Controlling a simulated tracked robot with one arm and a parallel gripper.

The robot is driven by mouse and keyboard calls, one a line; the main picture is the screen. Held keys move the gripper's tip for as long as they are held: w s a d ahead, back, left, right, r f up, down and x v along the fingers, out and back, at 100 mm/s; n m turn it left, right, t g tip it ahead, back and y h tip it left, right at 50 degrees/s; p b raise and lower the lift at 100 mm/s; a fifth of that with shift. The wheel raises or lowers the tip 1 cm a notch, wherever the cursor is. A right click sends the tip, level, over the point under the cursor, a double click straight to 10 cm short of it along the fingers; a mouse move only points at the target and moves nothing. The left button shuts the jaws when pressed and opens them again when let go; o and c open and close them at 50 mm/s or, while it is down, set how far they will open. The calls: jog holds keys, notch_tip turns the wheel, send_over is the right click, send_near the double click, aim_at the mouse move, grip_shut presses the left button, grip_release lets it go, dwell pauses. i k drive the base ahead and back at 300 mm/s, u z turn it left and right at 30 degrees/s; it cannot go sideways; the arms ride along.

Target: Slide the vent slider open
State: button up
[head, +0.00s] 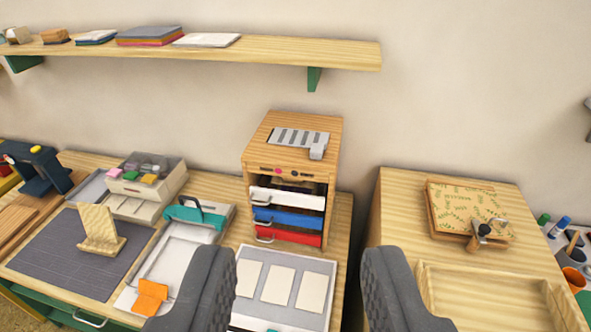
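The vent slider (298,138) is a light grey slotted plate on top of a small wooden drawer cabinet (334,150). Several dark slots show along it. A raised grey tab (317,151) stands at its right end. My gripper (300,258) is open and empty, its two dark grey fingers wide apart at the bottom of the view. The fingers are nearer to me than the cabinet and appear below it in the picture, apart from the slider and tab.
White, blue and red drawers (289,220) fill the cabinet front. A tray with pale cards (277,284) lies before it. A wooden shelf (345,55) hangs above left. A gap separates the left table from the right table (395,205). The air above the cabinet is clear.

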aim_at(298, 140)
jog(key=k, duration=0.6)
jog(key=u, duration=0.45)
jog(key=i, duration=1.6)
jog(key=z, duration=0.3)
